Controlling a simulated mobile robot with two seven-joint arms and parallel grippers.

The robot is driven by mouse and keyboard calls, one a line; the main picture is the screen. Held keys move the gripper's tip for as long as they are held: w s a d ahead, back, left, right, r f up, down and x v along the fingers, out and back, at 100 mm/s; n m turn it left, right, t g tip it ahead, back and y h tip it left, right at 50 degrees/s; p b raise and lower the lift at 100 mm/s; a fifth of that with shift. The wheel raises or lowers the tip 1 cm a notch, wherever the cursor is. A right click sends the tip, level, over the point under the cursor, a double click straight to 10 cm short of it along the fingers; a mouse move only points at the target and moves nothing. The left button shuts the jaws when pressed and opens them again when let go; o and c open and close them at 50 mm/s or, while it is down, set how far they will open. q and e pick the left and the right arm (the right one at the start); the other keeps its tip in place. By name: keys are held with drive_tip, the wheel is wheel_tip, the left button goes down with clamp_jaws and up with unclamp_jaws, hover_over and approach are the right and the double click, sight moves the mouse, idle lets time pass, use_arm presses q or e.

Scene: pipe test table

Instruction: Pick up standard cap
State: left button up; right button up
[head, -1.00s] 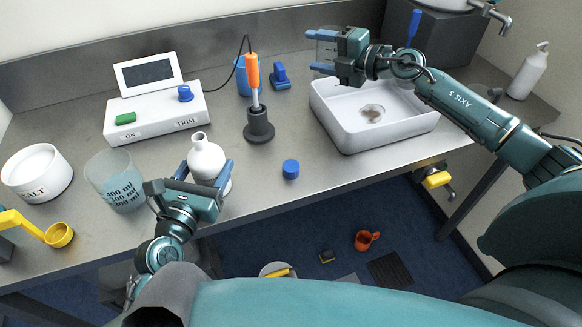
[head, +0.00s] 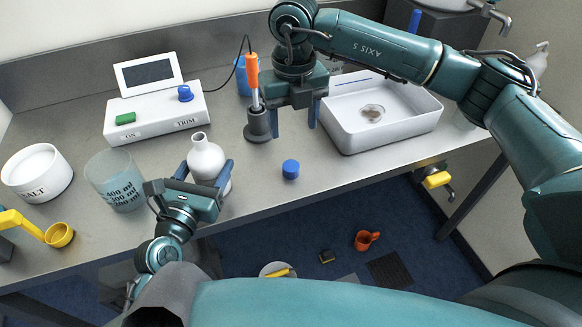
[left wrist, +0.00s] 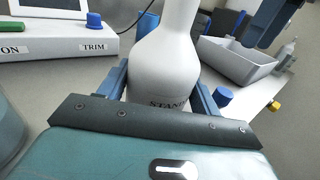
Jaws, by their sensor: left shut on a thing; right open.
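A small blue cap (head: 290,169) sits on the table's front part, right of the white bottle; it also shows in the left wrist view (left wrist: 222,97). My left gripper (head: 205,178) is shut on the white bottle (head: 206,157), which stands upright with no cap on its neck. In the left wrist view the bottle (left wrist: 165,65) is between the blue fingers, and its printed label is partly hidden. My right gripper (head: 292,120) is open and empty, pointing down behind the blue cap, beside the orange-handled probe's stand.
The probe (head: 253,72) stands in a dark holder (head: 258,125). A white tray (head: 350,140) is at right. A white meter box (head: 150,113), a beaker (head: 113,185) and a salt tub (head: 37,178) are at left. The table around the cap is clear.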

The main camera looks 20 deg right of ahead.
hover_over(291, 166)
drive_tip(key=f, duration=0.5)
drive_tip(key=shift+w+d+f, duration=0.2)
drive_tip(key=shift+w+d, duration=0.05)
drive_tip(key=shift+d, duration=0.1)
drive_tip(key=f, duration=0.5)
drive_tip(key=shift+s+a+f, duration=0.25)
drive_tip(key=shift+a+f, duration=0.05)
drive_tip(key=c, duration=1)
